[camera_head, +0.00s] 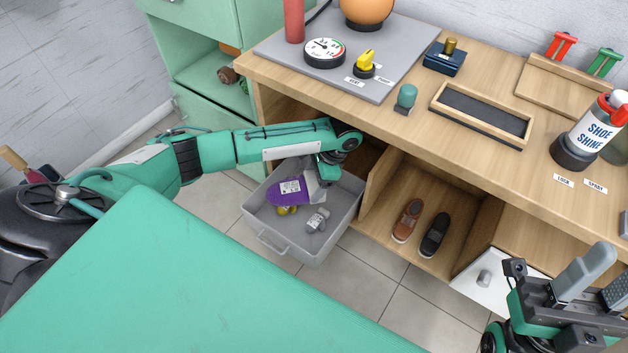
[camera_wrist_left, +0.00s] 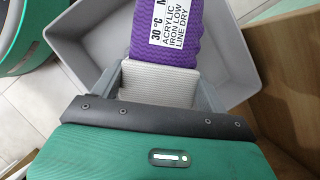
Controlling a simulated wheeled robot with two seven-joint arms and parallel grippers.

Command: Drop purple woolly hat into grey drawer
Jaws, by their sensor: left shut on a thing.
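The purple woolly hat (camera_head: 291,190) carries a white care label and hangs over the grey drawer (camera_head: 307,250). My left gripper (camera_head: 316,180) is shut on the hat, above the drawer's far right part. In the left wrist view the purple knit (camera_wrist_left: 188,48) stands between the fingers (camera_wrist_left: 160,82), with a whitish ribbed band nearest the palm. The drawer's grey walls (camera_wrist_left: 90,40) surround it there. How far the hat is above the drawer floor is hard to tell. My right gripper (camera_head: 598,278) is at the lower right, its fingers apart and empty.
A small grey labelled item (camera_head: 317,220) and something yellow (camera_head: 286,210) are in the drawer. The wooden bench (camera_head: 470,115) is right behind. Its lower shelf holds a brown shoe (camera_head: 408,220) and a dark shoe (camera_head: 435,235). A green cabinet (camera_head: 205,55) stands left.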

